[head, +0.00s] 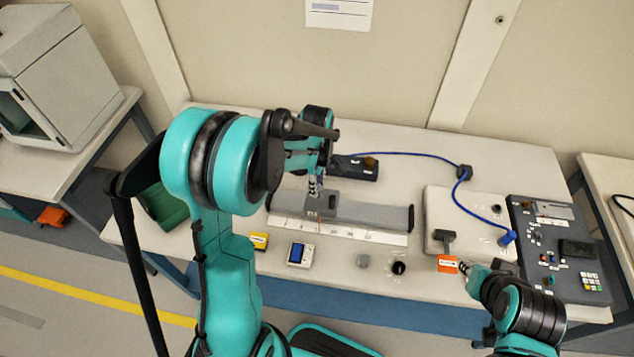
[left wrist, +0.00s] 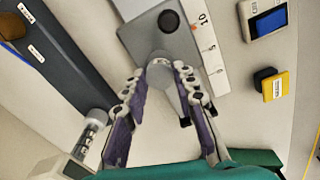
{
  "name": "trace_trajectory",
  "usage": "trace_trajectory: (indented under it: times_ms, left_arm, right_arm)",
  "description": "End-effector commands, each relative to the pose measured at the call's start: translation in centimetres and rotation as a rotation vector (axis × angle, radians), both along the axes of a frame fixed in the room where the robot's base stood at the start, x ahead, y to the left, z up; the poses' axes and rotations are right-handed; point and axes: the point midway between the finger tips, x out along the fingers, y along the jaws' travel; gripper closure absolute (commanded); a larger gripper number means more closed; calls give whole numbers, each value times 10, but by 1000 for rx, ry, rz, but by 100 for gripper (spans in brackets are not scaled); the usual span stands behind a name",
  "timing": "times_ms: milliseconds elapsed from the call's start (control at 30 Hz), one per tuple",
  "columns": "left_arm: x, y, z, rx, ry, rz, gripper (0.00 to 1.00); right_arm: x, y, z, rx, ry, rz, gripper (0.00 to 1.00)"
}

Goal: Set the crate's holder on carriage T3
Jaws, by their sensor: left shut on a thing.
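My left gripper (head: 317,188) reaches down over the rail (head: 385,215) at the middle of the table. In the left wrist view its fingers (left wrist: 162,85) are shut on a small light-grey round holder (left wrist: 160,74). The holder is at the near edge of a grey carriage (left wrist: 150,36) with a round black spot; I cannot tell whether they touch. The carriage also shows below the gripper in the head view (head: 326,212), its label unreadable. A green crate (head: 166,208) stands at the table's left, partly behind my arm. My right gripper (head: 477,273) is at the lower right, its jaws unclear.
A white scale (head: 375,236) runs along the rail's front. A blue-screened meter (head: 300,254), a yellow box (head: 259,240) and a black knob (head: 398,268) stand in front. An orange tag (head: 447,264) is beside my right gripper. A control panel (head: 555,250) and blue cable (head: 420,157) lie right.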

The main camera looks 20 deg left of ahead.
Motion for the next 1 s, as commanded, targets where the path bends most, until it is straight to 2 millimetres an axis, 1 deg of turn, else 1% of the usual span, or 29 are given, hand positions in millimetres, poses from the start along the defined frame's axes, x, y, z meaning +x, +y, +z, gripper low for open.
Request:
trace_trajectory:
  times_ms: [67, 633, 1000]
  left_arm:
    - [0, 0, -3, 0, 0, 0, 100]
    - [0, 0, -3, 0, 0, 0, 100]
    - [0, 0, -9, 0, 0, 0, 100]
  right_arm:
    - [0, 0, -2, 0, 0, 0, 74]
    - [0, 0, -2, 0, 0, 0, 74]
    - [0, 0, -7, 0, 0, 0, 74]
